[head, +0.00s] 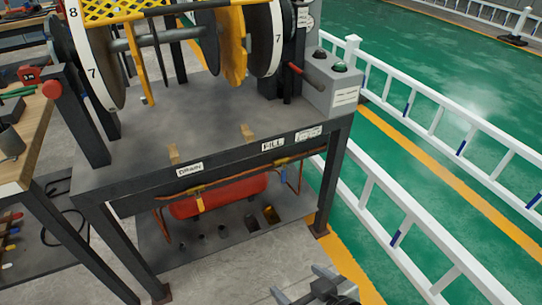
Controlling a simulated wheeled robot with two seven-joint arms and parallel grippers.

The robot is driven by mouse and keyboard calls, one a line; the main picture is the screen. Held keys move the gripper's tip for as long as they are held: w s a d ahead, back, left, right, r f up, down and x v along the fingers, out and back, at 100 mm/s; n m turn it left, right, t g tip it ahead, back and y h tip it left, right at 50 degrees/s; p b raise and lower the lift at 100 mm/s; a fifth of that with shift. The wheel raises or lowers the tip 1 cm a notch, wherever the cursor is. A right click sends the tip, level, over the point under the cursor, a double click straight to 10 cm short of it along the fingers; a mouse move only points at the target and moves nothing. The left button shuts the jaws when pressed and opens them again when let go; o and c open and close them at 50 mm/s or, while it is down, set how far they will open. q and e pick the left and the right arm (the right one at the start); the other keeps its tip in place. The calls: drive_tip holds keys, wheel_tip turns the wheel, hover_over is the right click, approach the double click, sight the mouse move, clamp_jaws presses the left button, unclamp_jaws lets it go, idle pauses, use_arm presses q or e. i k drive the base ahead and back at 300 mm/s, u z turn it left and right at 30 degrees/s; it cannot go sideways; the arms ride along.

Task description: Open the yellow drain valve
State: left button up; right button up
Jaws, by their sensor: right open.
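A yellow lever (199,202) hangs down in front of a red tank (235,192) under the grey bench. It is below and slightly right of the white DRAIN label (190,169) on the bench's front rail, and appears to be the drain valve's handle. A copper-coloured pipe runs along the rail by its top end. My right gripper (299,283) is at the bottom edge, low in front of the bench, to the right of the lever and well apart from it. It is open with nothing seen between its fingers. My left gripper is out of view.
A second label, FILL (273,145), is on the rail farther right. The bench top (190,115) carries reels and a grey button box (332,83). A wooden table (22,150) stands at left. A white railing (410,215) runs along the right. Concrete floor before the bench is clear.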

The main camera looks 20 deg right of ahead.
sight(201, 206)
drive_tip(key=z, duration=0.25)
drive_tip(key=k, duration=0.3)
drive_tip(key=z, duration=2.35)
drive_tip(key=i, duration=0.2)
drive_tip(key=u, duration=1.5)
drive_tip(key=i, duration=1)
drive_tip(key=u, duration=0.95)
